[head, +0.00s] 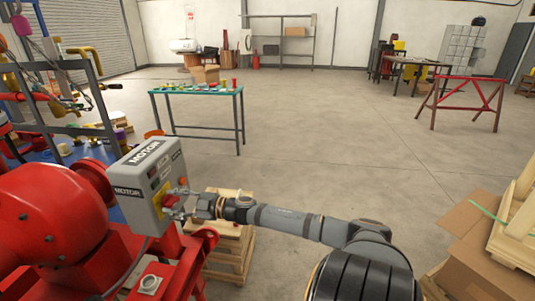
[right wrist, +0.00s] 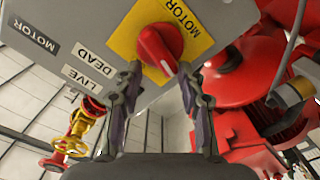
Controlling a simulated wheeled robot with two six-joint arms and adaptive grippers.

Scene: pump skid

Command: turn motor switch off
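The grey motor control box (head: 140,207) stands at the left in the head view, beside the red motor. Its red rotary switch knob (right wrist: 158,47) sits on a yellow plate (right wrist: 197,28) marked MOTOR in the right wrist view. In the head view the knob (head: 170,200) is partly covered by my right gripper (head: 184,207). In the right wrist view my right gripper (right wrist: 159,76) is open, its two fingertips on either side of the knob's near end. I cannot tell whether they touch it. LIVE and DEAD labels (right wrist: 85,68) show on the box. My left gripper is not in view.
The red motor (head: 45,215) fills the lower left. Wooden pallets (head: 232,252) are stacked below my right arm. Cardboard boxes (head: 475,245) stand at the right. A green-topped table (head: 198,91) stands farther back, with open floor beyond.

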